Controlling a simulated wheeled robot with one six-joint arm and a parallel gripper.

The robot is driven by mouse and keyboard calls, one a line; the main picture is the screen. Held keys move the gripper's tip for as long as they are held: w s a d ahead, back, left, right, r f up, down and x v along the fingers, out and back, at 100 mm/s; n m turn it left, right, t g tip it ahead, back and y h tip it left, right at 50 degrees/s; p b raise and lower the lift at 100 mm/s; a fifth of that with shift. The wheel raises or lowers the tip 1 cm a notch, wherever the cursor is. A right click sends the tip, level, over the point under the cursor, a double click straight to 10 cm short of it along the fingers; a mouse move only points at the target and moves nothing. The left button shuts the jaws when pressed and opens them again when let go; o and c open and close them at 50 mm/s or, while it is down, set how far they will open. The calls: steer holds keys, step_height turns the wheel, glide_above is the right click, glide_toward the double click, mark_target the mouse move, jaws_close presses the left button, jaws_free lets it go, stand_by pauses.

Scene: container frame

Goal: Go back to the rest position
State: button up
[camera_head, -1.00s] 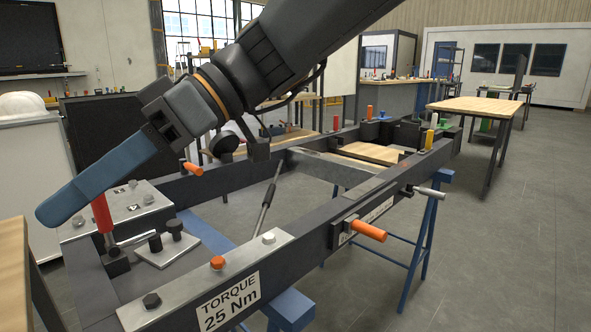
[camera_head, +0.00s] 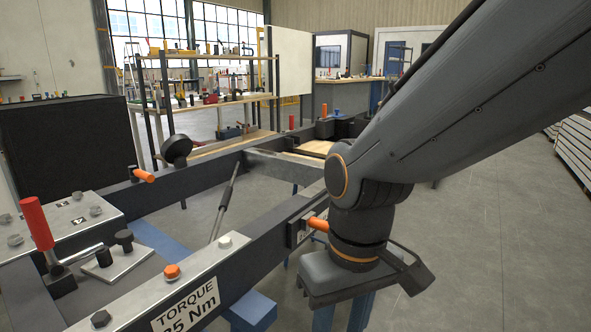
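My gripper (camera_head: 343,308) hangs below my wrist at the lower right of the head view. It points downward, beside the near right side of the dark container frame (camera_head: 270,228). Blue shapes show under its grey body, but its fingertips are cut off or unclear, so I cannot tell whether it is open or shut. I see nothing held in it. My arm comes down from the upper right and hides the right end of the frame.
A red-handled clamp (camera_head: 36,225) and an orange bolt (camera_head: 172,271) are on the frame's near left. Orange handles (camera_head: 143,175) stick out from its beams. Shelving (camera_head: 205,100) stands behind. The grey floor (camera_head: 495,240) at right is clear.

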steer(key=a+f+n+b, duration=0.2)
steer(key=a+f+b, duration=0.5)
steer(key=f+b, duration=0.35)
steer(key=d+r+m+p, duration=0.3)
steer(key=d+r+p, duration=0.7)
steer(key=r+p, duration=0.3)
steer(key=d+r+m+p, duration=0.3)
steer(key=d+r+p, duration=0.7)
steer(key=p, duration=1)
step_height(320, 180, up, 3)
steer(key=shift+s+f+m+h, duration=0.15)
steer(key=shift+s+m+h, duration=0.15)
steer(key=shift+m+h, duration=0.1)
steer(key=shift+c, duration=0.6)
steer(key=shift+a, duration=0.1)
